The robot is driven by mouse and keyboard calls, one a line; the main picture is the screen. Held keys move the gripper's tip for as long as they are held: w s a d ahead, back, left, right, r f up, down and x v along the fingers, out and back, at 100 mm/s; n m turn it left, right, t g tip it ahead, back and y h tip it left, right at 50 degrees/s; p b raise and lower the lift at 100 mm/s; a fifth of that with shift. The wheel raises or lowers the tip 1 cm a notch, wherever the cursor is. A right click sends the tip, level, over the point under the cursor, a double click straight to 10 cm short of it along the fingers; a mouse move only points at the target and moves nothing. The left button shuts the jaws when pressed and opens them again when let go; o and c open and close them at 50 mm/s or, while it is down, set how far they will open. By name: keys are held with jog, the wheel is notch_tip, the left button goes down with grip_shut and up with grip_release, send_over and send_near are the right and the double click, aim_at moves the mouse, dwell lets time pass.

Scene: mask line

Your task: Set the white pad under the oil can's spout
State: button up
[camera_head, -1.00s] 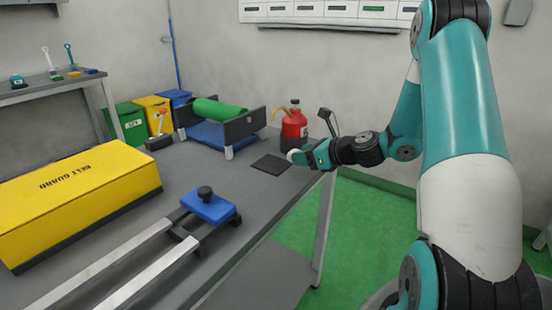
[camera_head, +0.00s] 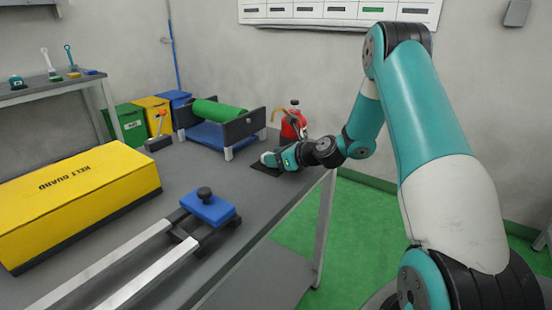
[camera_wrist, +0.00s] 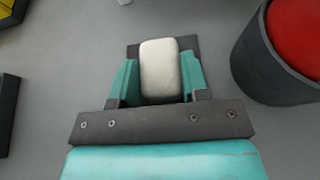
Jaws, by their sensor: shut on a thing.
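My gripper (camera_head: 274,160) is shut on the white pad (camera_wrist: 160,68), which sits between the two teal fingers in the wrist view. In the head view the pad is a small pale patch at the fingertips. The pad is over a dark square mat (camera_wrist: 190,43) on the table; I cannot tell whether it touches the mat. The red oil can (camera_head: 294,124) stands just behind my gripper, partly hidden by the arm. Its yellowish spout (camera_head: 273,115) points left. In the wrist view the can's red body (camera_wrist: 296,38) sits in a dark round holder (camera_wrist: 262,75) to the right.
A roller frame with a green roller (camera_head: 215,110) stands left of the can. A yellow belt guard (camera_head: 75,200) and a blue block on rails (camera_head: 208,208) lie nearer on the grey table (camera_head: 170,180). The table's right edge is close to my gripper.

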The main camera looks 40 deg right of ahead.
jog(key=shift+f, duration=0.15)
jog(key=o, duration=1)
jog(key=shift+c, duration=0.2)
